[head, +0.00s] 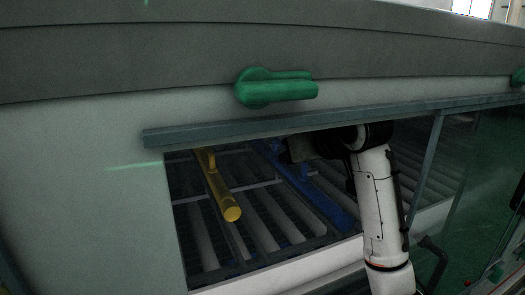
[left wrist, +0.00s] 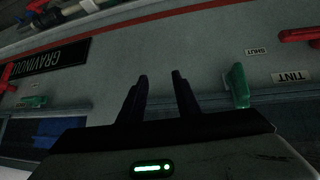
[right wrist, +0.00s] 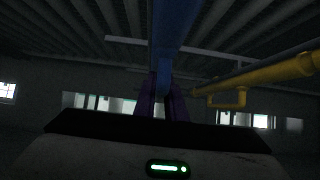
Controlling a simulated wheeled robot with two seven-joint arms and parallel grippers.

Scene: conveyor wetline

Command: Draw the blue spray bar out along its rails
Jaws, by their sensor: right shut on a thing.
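The blue spray bar (head: 333,208) lies lengthwise inside the machine's opening, partly hidden behind my right arm. In the right wrist view the bar (right wrist: 170,35) runs overhead, straight above my fingers. My right gripper (head: 287,152) reaches into the opening. Its fingers (right wrist: 162,92) are shut on the blue bar's hanging part, which is mostly hidden between them. My left gripper (left wrist: 158,78) is out of the head view. In its wrist view its two fingers stand apart with nothing between them, facing a panel.
A yellow bar (head: 223,193) with a handle lies left of the blue one, also in the right wrist view (right wrist: 270,75). Grey rollers (head: 285,222) lie below. A frame edge (head: 250,131) tops the opening; a green handle (head: 275,88) sits above it.

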